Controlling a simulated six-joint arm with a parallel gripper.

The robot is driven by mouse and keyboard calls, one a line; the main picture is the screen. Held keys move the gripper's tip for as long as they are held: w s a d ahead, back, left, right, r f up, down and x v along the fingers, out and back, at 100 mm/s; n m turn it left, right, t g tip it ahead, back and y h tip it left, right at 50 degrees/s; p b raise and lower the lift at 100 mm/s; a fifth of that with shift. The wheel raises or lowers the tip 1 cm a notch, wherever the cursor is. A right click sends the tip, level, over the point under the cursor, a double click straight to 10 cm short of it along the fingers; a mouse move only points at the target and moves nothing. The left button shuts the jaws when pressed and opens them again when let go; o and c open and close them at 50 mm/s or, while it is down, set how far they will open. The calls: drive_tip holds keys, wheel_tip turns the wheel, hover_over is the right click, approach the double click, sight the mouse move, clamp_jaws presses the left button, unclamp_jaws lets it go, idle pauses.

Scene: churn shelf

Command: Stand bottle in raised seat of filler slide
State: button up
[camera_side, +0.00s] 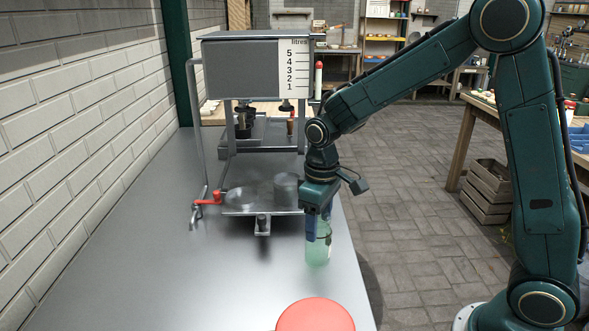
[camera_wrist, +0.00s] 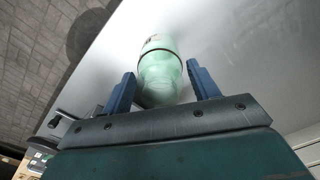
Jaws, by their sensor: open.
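A pale green translucent bottle (camera_side: 317,250) stands upright on the metal bench near its right edge. In the wrist view the bottle (camera_wrist: 160,75) lies between my two blue fingers, with gaps showing on both sides. My gripper (camera_side: 318,232) is open and lowered around the bottle's upper part; in the wrist view its fingertips (camera_wrist: 160,74) flank the bottle. The filler slide (camera_side: 262,212) is a flat metal plate at the front of the filler. It carries a round dish-like seat (camera_side: 240,197) at left and a taller cylindrical seat (camera_side: 286,188) at right.
The filler's tank (camera_side: 243,70) with a litre scale stands above the slide. A red-handled tap (camera_side: 208,200) on a pipe is to its left. A red round object (camera_side: 315,316) is at the front of the bench (camera_side: 190,270). The bench's left front is clear.

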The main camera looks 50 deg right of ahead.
drive_tip(key=c, duration=0.6)
drive_tip(key=shift+r, duration=0.55)
drive_tip(key=c, duration=0.6)
drive_tip(key=shift+r, duration=0.95)
drive_tip(key=shift+c, duration=0.2)
drive_tip(key=shift+r, duration=0.1)
drive_tip(key=shift+r, duration=0.3)
wheel_tip(320, 180, up, 21)
drive_tip(key=w+d, duration=0.3)
drive_tip(key=w, duration=0.5)
drive_tip(key=w+d, duration=0.4)
drive_tip(key=w, duration=0.4)
drive_tip(key=shift+m, duration=0.4)
drive_tip(key=shift+s+a+f, duration=0.1)
drive_tip(key=shift+a+f, duration=0.05)
drive_tip(key=shift+f, duration=1.15)
drive_tip(key=shift+s+a+f, duration=0.1)
drive_tip(key=shift+f, duration=1.2)
